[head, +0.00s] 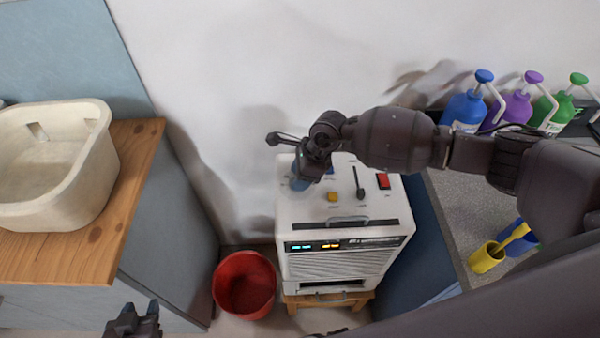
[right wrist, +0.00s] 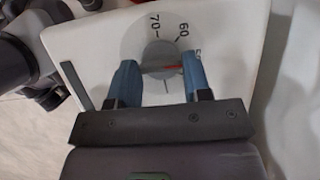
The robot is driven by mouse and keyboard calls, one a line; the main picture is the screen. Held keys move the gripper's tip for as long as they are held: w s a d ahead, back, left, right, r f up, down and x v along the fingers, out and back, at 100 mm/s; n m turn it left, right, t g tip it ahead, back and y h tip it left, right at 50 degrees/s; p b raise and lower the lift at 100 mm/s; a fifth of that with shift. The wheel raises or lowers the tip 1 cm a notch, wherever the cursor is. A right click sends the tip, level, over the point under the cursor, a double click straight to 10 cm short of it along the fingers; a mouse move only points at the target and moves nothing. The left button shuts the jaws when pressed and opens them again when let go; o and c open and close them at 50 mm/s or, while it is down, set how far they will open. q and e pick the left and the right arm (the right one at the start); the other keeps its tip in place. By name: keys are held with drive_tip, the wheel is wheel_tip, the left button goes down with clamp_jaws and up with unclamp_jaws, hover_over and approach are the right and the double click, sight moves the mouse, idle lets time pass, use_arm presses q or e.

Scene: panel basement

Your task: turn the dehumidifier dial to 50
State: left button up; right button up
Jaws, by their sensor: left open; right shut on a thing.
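The white dehumidifier (head: 300,222) stands in the middle of the head view on a small wooden stool. Its dial (right wrist: 157,52) shows in the right wrist view, with marks 70 and 60 legible and another mark partly hidden by a finger. A red pointer line lies across the knob and points right, below the 60. My right gripper (right wrist: 160,82) is shut on the dial knob, with a blue fingertip on each side. In the head view the right gripper (head: 302,178) covers the dial. My left gripper (head: 135,320) is open and empty at the bottom left.
The dehumidifier's top also carries a yellow button (head: 332,197), a lever (head: 360,185) and a red switch (head: 383,181). A red bucket (head: 244,284) stands left of it. A wooden counter (head: 135,170) with a basin (head: 95,185) is at left; spray bottles (head: 465,108) stand at right.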

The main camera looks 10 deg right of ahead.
idle(0.4)
drive_tip(key=o, duration=0.9)
drive_tip(key=shift+r, duration=0.1)
drive_tip(key=v, duration=1)
drive_tip(key=shift+s+r, duration=0.1)
drive_tip(key=shift+r, duration=0.2)
